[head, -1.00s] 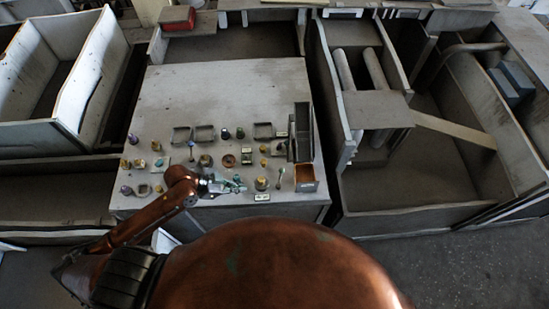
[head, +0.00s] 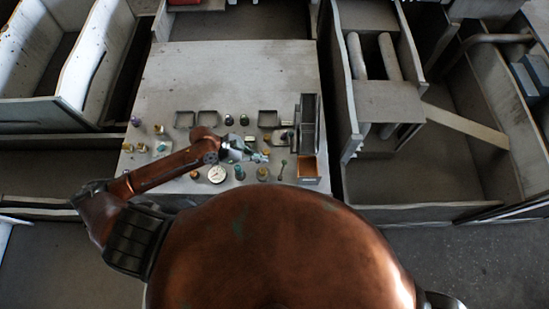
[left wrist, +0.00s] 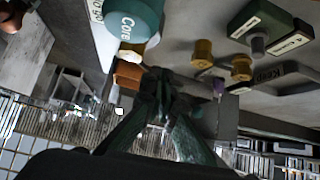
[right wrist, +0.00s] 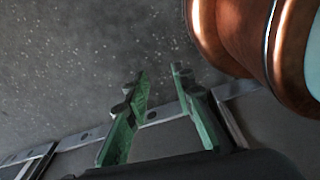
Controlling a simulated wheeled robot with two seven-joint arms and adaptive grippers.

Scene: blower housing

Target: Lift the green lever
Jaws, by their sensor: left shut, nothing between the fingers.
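A thin, dark greenish lever (head: 282,170) stands near the front right of the grey table in the head view, beside the orange-brown box. I cannot clearly tell its colour at this size, or pick it out in the left wrist view. My left gripper (head: 264,157) is just left of it and slightly farther back, over the small parts. Its green fingers (left wrist: 165,92) are together with nothing between them. My right gripper (right wrist: 158,72) shows only in the right wrist view, away from the table, its fingers apart and empty above a grey floor.
The grey table (head: 230,75) is bare at the back. A white round dial (head: 217,174), a yellow knob (head: 262,174), an orange-brown box (head: 308,168) and a tall dark bin (head: 308,122) stand nearby. The left wrist view shows a teal labelled part (left wrist: 130,18) and yellow knobs (left wrist: 203,52).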

